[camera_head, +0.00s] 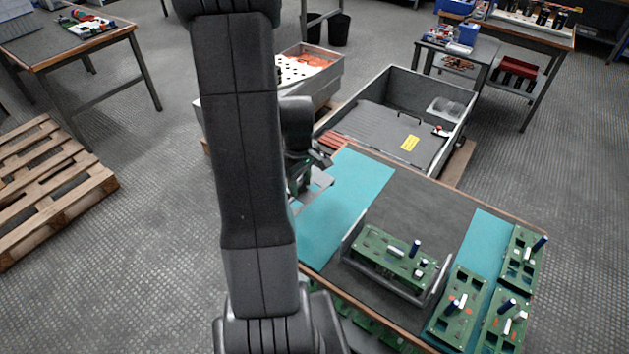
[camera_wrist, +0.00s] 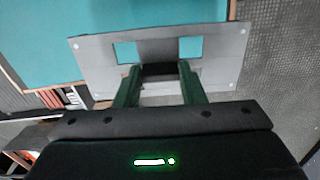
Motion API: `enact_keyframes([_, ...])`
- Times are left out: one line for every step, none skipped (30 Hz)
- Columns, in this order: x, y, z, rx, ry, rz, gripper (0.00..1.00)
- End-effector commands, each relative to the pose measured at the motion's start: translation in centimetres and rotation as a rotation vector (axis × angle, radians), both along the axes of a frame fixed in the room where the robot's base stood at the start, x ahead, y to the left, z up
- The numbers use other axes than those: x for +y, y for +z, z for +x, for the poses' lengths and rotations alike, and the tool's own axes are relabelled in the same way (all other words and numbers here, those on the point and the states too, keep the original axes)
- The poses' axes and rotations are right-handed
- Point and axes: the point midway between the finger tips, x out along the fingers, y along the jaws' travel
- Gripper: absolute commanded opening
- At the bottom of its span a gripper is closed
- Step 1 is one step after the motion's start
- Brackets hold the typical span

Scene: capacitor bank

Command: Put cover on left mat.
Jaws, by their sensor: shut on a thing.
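My gripper (camera_wrist: 160,88) is shut on the cover (camera_wrist: 92,60), a flat grey plate with two square cutouts and small holes at its corners. In the wrist view the cover lies across the edge of the teal left mat (camera_wrist: 130,14), partly over it and partly beyond the table edge. I cannot tell whether it touches the mat. In the head view the cover (camera_head: 318,183) shows at the far left edge of the left mat (camera_head: 352,190). My arm hides part of the gripper and cover there.
A grey holder with a green circuit board (camera_head: 392,252) stands mid-table. Several boards lie at the right teal mat (camera_head: 484,235). Behind the table is a large grey bin (camera_head: 440,92) with a lid inside. A wooden pallet (camera_head: 50,185) lies on the floor at left.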

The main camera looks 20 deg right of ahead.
Motion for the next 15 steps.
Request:
enact_keyframes([0.3,-0.3,0.1,0.0,0.027,0.0,0.08])
enact_keyframes([0.4,-0.4,0.1,0.0,0.04,0.0,0.08])
enact_keyframes([0.5,-0.5,0.1,0.0,0.051,0.0,0.08])
enact_keyframes([0.5,-0.5,0.1,0.0,0.056,0.0,0.08])
enact_keyframes([0.5,-0.6,0.1,0.0,0.06,0.0,0.08])
enact_keyframes([0.6,-0.7,0.2,0.0,0.062,0.0,0.08])
enact_keyframes([0.6,-0.8,0.2,0.0,0.063,0.0,0.08])
enact_keyframes([0.5,-0.9,0.2,0.0,0.062,0.0,0.08])
enact_keyframes([0.5,-1.1,0.2,0.0,0.061,0.0,0.08])
enact_keyframes([0.5,-1.3,0.2,0.0,0.061,0.0,0.08])
enact_keyframes([0.5,-1.5,0.2,0.0,0.061,0.0,0.08])
enact_keyframes([0.5,-1.8,0.2,-0.001,0.06,-0.001,0.08])
enact_keyframes([0.5,-2.1,0.2,-0.001,0.06,-0.001,0.08])
enact_keyframes([0.5,-2.3,0.2,-0.001,0.06,-0.001,0.08])
enact_keyframes([0.5,-2.7,0.2,0.0,0.059,0.0,0.08])
